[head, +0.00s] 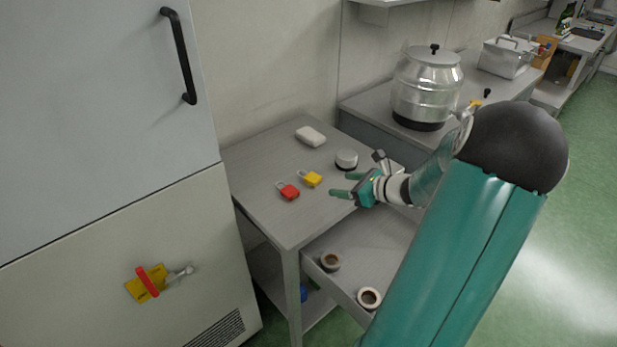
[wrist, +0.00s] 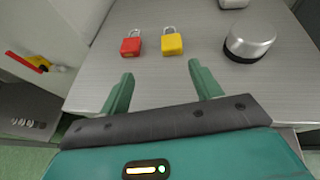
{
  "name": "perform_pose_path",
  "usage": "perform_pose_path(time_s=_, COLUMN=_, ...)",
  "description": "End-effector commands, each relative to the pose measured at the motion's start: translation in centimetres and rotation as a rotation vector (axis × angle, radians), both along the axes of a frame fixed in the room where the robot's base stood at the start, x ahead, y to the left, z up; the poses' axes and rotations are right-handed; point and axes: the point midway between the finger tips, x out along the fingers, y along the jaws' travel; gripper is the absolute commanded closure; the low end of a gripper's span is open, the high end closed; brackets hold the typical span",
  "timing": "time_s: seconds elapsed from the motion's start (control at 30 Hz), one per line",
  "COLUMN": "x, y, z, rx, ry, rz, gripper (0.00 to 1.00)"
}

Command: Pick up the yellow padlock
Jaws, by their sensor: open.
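The yellow padlock (head: 311,179) lies on the grey table (head: 262,159), its shackle toward the back. It also shows in the wrist view (wrist: 172,44), beyond my fingertips and between their lines. A red padlock (head: 288,191) lies just beside it; in the wrist view the red padlock (wrist: 131,43) is to its left, with a small gap. My gripper (head: 340,184) is open and empty, to the right of the yellow padlock and apart from it. Both green fingers show in the wrist view (wrist: 160,82), pointing toward the padlocks.
A round silver tin (head: 346,160) with a dark base stands right of the padlocks. A white block (head: 310,136) lies farther back. An open drawer (head: 343,285) below holds two tape rolls. A tall cabinet (head: 110,120) stands left; a metal drum (head: 427,85) stands behind right.

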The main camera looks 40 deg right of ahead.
Motion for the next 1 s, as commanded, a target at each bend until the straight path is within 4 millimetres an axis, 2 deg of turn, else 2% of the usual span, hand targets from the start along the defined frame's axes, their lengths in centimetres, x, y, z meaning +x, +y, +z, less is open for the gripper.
perform_pose_path(time_s=0.07, x=-0.4, y=-1.2, z=-0.4, rx=0.037, ry=-0.014, rz=-0.046, gripper=0.36)
perform_pose_path(time_s=0.17, x=0.4, y=-1.4, z=-0.8, rx=0.050, ry=-0.020, rz=-0.058, gripper=0.36)
perform_pose_path(time_s=0.5, x=6.4, y=-0.4, z=-3.1, rx=0.046, ry=-0.018, rz=-0.053, gripper=0.36)
perform_pose_path(time_s=0.77, x=8.5, y=-0.2, z=-3.9, rx=0.045, ry=-0.018, rz=-0.055, gripper=0.36)
perform_pose_path(time_s=1.0, x=11.8, y=0.1, z=-5.0, rx=0.045, ry=-0.019, rz=-0.053, gripper=0.36)
